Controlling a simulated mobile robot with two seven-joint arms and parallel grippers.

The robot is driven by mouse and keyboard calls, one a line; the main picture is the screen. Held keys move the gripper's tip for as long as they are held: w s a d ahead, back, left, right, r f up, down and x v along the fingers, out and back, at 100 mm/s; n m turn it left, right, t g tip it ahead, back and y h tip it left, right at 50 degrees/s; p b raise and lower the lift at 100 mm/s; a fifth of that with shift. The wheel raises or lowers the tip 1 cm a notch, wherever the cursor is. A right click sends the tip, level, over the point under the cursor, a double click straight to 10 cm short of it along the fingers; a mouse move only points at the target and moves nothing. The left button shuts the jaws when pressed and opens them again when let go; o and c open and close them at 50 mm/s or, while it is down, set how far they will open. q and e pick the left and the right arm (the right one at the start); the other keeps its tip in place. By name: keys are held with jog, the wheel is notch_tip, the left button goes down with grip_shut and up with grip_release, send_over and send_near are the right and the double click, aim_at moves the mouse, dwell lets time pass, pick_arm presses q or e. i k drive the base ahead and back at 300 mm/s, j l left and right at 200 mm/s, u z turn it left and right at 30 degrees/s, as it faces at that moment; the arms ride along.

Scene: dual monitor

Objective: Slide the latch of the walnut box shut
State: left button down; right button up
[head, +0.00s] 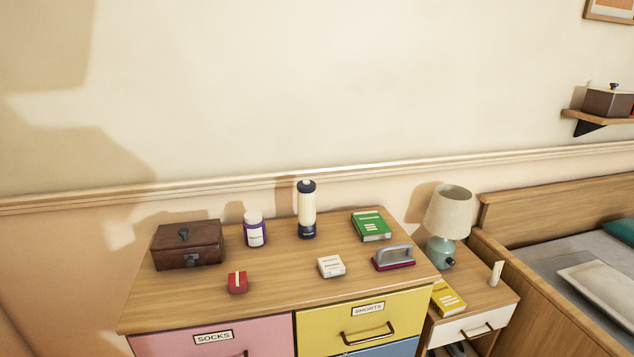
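The walnut box (187,245) is a dark brown box with a closed lid, at the left end of the dresser top. A dark handle shows on its lid. A small dark metal latch (192,260) is on its front face; it is too small to tell whether it is slid open or shut. Neither of my grippers is in the head view.
The dresser top (275,285) also holds a red box (237,283), a purple-labelled jar (255,231), a tall bottle (307,212), a white box (331,266), a green book (371,226) and a grey-handled brush (394,260). A lamp (447,216) stands right, on a nightstand.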

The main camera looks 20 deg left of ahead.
aim_at(189, 262)
jog(key=u, duration=1.25)
jog(key=i, duration=0.05)
